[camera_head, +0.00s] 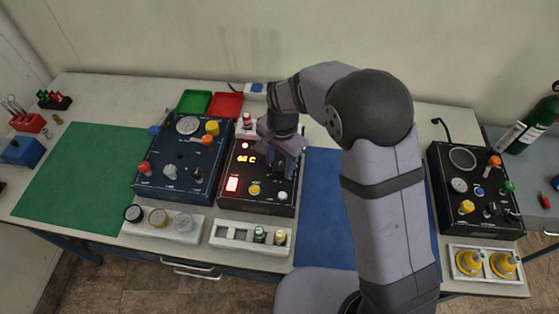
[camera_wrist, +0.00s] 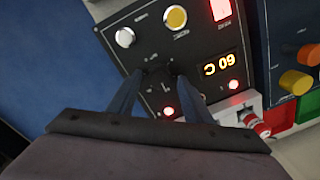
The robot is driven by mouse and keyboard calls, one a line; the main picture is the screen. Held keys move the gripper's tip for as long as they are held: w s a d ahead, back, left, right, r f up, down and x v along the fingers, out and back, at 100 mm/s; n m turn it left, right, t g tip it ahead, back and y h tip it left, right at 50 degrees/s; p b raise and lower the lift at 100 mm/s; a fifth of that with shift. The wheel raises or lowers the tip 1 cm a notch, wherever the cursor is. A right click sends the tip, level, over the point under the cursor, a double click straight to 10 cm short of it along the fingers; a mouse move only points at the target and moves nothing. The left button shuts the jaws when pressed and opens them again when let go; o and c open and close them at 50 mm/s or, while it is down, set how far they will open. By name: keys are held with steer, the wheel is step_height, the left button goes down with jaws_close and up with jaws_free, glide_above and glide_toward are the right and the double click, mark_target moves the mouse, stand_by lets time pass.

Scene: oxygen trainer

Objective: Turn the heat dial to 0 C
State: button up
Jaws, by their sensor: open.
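The heater box (camera_head: 257,205) is a black panel in the middle of the table. Its lit display (camera_head: 246,159) appears to read 60 C; it also shows upside down in the wrist view (camera_wrist: 219,64). The heat dial (camera_wrist: 158,74) seems to be the dark knob between my fingertips; it is hard to make out against the black panel. My gripper (camera_wrist: 157,80) is open, with one finger on each side of that knob; I cannot tell if they touch it. In the head view my gripper (camera_head: 285,150) hides the dial.
A yellow button (camera_head: 254,190), a white knob (camera_head: 282,196) and a lit red switch (camera_head: 232,184) share the panel. A blue box (camera_head: 183,182) with knobs stands close at left. A tray (camera_head: 222,233) with small bottles lies in front. The blue mat at right is clear.

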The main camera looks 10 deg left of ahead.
steer(key=shift+f, duration=0.2)
steer(key=c, duration=1.1)
steer(key=shift+o, duration=0.2)
steer(key=shift+n, duration=0.3)
